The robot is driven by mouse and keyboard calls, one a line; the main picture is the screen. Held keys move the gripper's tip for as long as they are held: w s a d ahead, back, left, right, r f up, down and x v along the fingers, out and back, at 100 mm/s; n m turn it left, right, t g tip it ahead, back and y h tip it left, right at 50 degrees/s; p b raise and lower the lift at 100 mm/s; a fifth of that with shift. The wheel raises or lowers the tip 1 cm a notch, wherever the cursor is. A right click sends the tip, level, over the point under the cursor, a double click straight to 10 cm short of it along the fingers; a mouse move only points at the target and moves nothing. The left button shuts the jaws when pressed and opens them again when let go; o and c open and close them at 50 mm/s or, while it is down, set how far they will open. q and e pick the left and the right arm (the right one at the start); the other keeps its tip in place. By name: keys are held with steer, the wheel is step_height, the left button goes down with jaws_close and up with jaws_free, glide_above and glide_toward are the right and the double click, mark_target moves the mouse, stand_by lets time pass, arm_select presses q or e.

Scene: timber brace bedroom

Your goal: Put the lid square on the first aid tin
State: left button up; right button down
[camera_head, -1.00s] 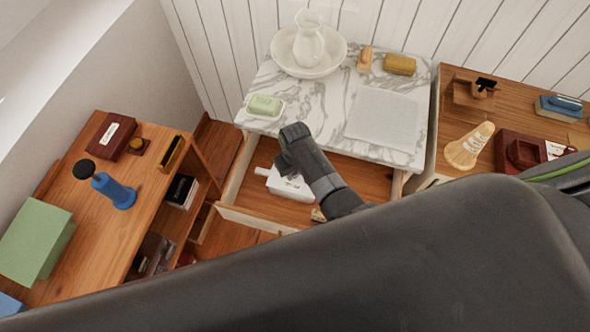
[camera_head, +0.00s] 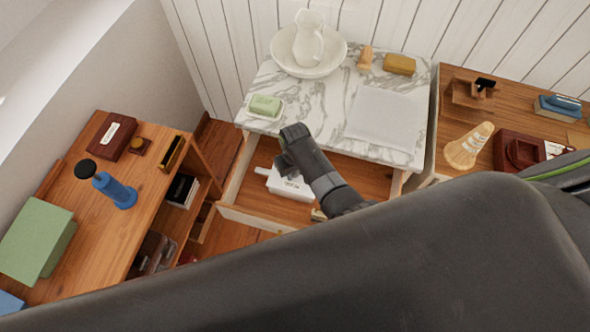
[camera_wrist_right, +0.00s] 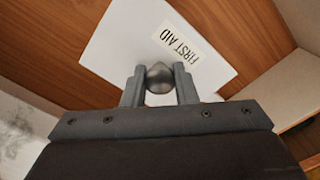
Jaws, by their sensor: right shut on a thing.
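The white first aid tin's lid (camera_wrist_right: 216,40) fills the upper middle of the right wrist view, with a "FIRST AID" label and a round grey knob (camera_wrist_right: 159,78). My right gripper (camera_wrist_right: 159,88) is shut on the knob, one finger on each side. In the head view, the white lid (camera_head: 291,188) shows in the open drawer, partly behind my right gripper (camera_head: 284,165). The tin's body is hidden, so I cannot tell how the lid sits on it. My left gripper is in neither view.
Wooden cabinets stand left (camera_head: 90,235) and right (camera_head: 455,95).

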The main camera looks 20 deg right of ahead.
stand_by(0.6)
stand_by(0.3)
steer(key=c, duration=0.6)
jaws_free()
steer(key=shift+r+p, duration=3.5)
steer(key=shift+p, duration=0.65)
